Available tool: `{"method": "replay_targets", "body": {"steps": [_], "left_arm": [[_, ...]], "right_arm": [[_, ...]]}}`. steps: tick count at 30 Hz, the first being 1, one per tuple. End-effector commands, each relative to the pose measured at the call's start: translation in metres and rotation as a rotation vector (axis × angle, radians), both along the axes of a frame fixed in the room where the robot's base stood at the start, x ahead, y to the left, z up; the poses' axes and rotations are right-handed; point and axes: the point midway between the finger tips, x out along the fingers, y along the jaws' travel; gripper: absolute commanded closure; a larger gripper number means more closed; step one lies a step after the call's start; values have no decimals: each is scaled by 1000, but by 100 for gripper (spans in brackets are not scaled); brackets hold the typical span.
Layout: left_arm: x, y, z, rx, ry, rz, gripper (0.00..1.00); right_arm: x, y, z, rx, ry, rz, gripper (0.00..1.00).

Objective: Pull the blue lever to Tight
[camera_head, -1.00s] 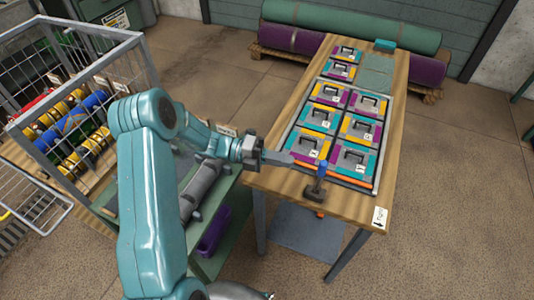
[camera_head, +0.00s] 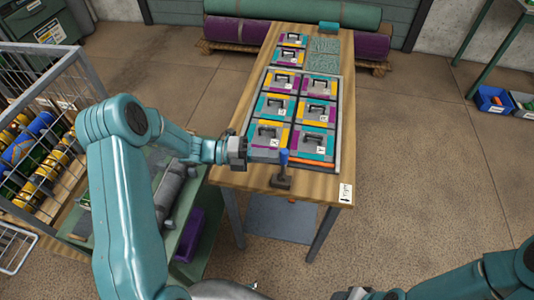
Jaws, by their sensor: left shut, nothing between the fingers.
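The blue lever (camera_head: 284,156) has a blue knob on a short dark stem. It stands upright on a dark base at the near edge of the wooden table (camera_head: 228,176). A white label (camera_head: 346,193) with an arrow, reading Tight, is on the near right corner. My left gripper (camera_head: 270,156) comes in from the left, shut and empty. Its grey fingertips point right and end just left of the lever's knob in the picture; I cannot tell whether they touch it. Part of my right arm shows at the lower right, but its gripper cannot be made out.
A framed tray (camera_head: 337,126) with several colourful handled tiles fills the table behind the lever. A wire cage (camera_head: 88,72) with coloured rolls stands at left. Rolled rugs (camera_head: 350,45) lie behind. The floor right of the table is open, with blue bins (camera_head: 493,100) farther off.

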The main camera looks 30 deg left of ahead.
Motion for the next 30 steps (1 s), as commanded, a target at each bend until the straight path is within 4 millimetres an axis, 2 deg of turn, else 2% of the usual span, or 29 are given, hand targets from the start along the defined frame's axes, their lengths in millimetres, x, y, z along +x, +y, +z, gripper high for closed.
{"method": "replay_targets", "body": {"steps": [6,12,21,30], "left_arm": [[3,-12,12,106,26,-3,100],[7,-29,11,226,60,-4,100],[13,-51,7,222,58,-2,100],[16,-63,5,221,58,-1,100]], "right_arm": [[0,0,29,0,0,0,50],[0,0,48,0,0,0,50],[0,0,52,0,0,0,50],[0,0,53,0,0,0,50]]}}
